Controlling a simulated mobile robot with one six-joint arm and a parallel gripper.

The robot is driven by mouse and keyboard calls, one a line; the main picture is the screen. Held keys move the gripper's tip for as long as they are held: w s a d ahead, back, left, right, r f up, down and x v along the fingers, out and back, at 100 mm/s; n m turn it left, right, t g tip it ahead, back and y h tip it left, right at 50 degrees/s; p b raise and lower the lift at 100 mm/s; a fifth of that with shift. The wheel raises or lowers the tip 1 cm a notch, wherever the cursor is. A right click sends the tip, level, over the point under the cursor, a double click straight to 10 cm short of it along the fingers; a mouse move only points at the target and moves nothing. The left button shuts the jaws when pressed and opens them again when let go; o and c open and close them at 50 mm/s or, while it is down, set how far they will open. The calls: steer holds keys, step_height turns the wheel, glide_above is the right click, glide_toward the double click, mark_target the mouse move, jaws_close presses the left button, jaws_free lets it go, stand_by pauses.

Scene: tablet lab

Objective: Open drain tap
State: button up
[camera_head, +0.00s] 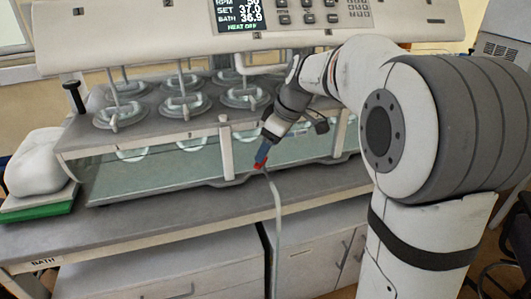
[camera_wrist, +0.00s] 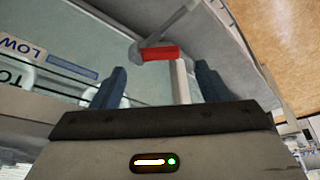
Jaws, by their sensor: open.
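The drain tap has a red handle (camera_wrist: 160,53), which lies crosswise in the wrist view just ahead of my gripper (camera_wrist: 158,80). A grey pipe-like piece (camera_wrist: 168,30) and a pale upright piece (camera_wrist: 181,82) meet near the handle. The two blue fingers stand apart, one to each side of the handle, and I see no contact. In the head view my gripper (camera_head: 262,154) points down at the bath's lower front edge, and a bit of the red handle (camera_head: 258,165) shows at its tip. A pale hose (camera_head: 277,215) hangs below it.
The glass-fronted water bath (camera_head: 150,178) with several vessels stands on a grey bench (camera_head: 110,231). A control panel (camera_head: 290,12) reads "HEAT OFF". A white bulky object (camera_head: 38,163) on a green-edged base sits at the left. Cabinets (camera_head: 165,276) are below.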

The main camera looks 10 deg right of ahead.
steer(key=shift+v, duration=1.85)
steer(key=shift+c, duration=0.2)
